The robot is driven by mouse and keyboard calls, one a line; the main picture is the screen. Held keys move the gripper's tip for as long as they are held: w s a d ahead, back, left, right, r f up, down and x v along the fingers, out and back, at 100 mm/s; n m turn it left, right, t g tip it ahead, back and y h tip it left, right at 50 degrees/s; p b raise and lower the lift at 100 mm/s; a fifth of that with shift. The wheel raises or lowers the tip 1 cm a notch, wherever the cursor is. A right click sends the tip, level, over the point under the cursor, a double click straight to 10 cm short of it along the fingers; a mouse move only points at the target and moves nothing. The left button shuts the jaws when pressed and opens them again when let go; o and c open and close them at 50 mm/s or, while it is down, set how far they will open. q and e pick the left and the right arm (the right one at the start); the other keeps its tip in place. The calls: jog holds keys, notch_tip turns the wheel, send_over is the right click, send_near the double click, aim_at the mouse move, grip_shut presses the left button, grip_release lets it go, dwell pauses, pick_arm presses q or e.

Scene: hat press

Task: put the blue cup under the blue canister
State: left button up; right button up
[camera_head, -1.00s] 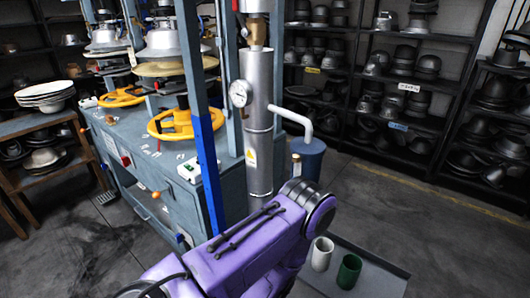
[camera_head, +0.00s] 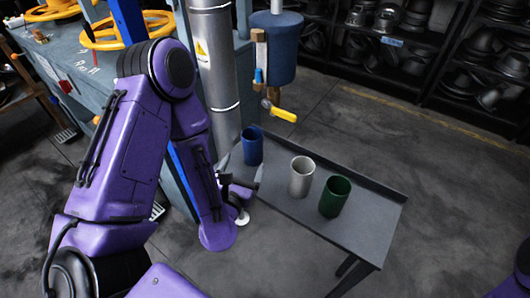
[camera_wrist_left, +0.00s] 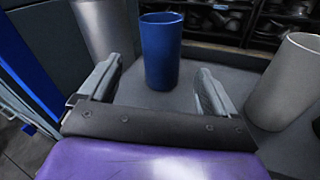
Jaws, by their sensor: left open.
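The blue cup (camera_head: 252,146) stands upright on a small grey table, at its far left end. In the left wrist view the blue cup (camera_wrist_left: 161,52) stands ahead of my fingers, centred between them and apart from both. My left gripper (camera_head: 241,172) is open and empty, just in front of the cup; its two fingers also show in the left wrist view (camera_wrist_left: 157,88). The blue canister (camera_head: 275,48) hangs behind the table, with a yellow-handled tap (camera_head: 280,112) low on its front. My right gripper is not in view.
A white cup (camera_head: 301,177) and a green cup (camera_head: 335,197) stand to the right on the grey table (camera_head: 368,225). A thick grey metal pipe (camera_head: 215,70) rises left of the canister. Shelves of dark hat moulds line the back.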

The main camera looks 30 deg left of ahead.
aim_at(254, 134)
pick_arm(q)
jog(key=w+n, duration=0.1)
jog(key=w+a+r+n, duration=0.1)
jog(key=n, duration=0.1)
jog(key=shift+w+r+t+y+p, duration=0.1)
jog(key=shift+r+t+y+p, duration=0.05)
jog(key=shift+t+y+p, duration=0.2)
jog(key=x, duration=0.3)
jog(key=p+x, duration=0.1)
jog(key=x, duration=0.2)
jog(key=p+x, duration=0.1)
jog(key=x, duration=0.2)
jog(key=shift+w+d, duration=0.15)
jog(key=shift+d, duration=0.15)
jog(key=c, duration=1.2)
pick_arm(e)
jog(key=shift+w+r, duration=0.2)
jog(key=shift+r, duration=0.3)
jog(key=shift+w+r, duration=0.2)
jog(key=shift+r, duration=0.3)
